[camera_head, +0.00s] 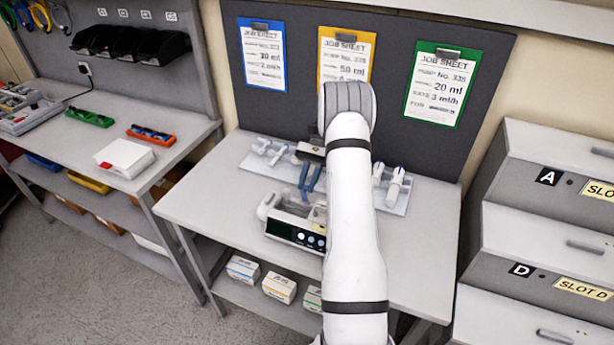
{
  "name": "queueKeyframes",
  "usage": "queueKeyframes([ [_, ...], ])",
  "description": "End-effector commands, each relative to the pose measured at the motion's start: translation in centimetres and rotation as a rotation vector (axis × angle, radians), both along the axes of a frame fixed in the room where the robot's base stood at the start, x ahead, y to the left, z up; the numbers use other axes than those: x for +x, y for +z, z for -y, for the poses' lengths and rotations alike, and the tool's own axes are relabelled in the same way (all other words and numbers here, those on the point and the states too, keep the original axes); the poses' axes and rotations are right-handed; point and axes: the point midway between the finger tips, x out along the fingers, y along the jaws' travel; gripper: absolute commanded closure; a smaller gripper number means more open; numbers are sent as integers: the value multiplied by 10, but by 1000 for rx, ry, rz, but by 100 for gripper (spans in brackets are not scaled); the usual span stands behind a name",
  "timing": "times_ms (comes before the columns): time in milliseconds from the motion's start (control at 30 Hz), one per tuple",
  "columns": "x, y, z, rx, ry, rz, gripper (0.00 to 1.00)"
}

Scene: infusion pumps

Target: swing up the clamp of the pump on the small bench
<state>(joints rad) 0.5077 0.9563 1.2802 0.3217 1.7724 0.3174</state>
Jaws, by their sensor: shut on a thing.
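The pump (282,229) stands on the small bench (205,198), a white unit with a dark front panel, a small display and several buttons. My arm hides its right end. My gripper (309,197) reaches down from above, its two blue fingers at the back of the pump's top. They are shut on what appears to be the pump's clamp, which is mostly hidden by the fingers, so its exact angle cannot be told. A yellowish part shows on the pump just right of the fingers.
A pale rack (253,163) with white and blue-tipped syringes lies behind the pump. Job sheets (263,60) hang on the dark board behind. Boxes (279,287) sit on the shelf below. Grey drawers (540,240) stand right, another workbench (60,140) left.

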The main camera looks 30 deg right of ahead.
Motion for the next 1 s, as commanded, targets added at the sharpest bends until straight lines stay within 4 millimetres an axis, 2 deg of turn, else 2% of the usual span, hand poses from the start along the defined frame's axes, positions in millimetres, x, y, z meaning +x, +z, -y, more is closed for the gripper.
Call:
queueKeyframes([
  [400,8,-5,9,145,1,-113,100],
  [933,9,-5,10,164,1,-129,100],
  [967,9,-5,10,164,1,-129,81],
  [1000,9,-5,10,164,1,-129,78],
])
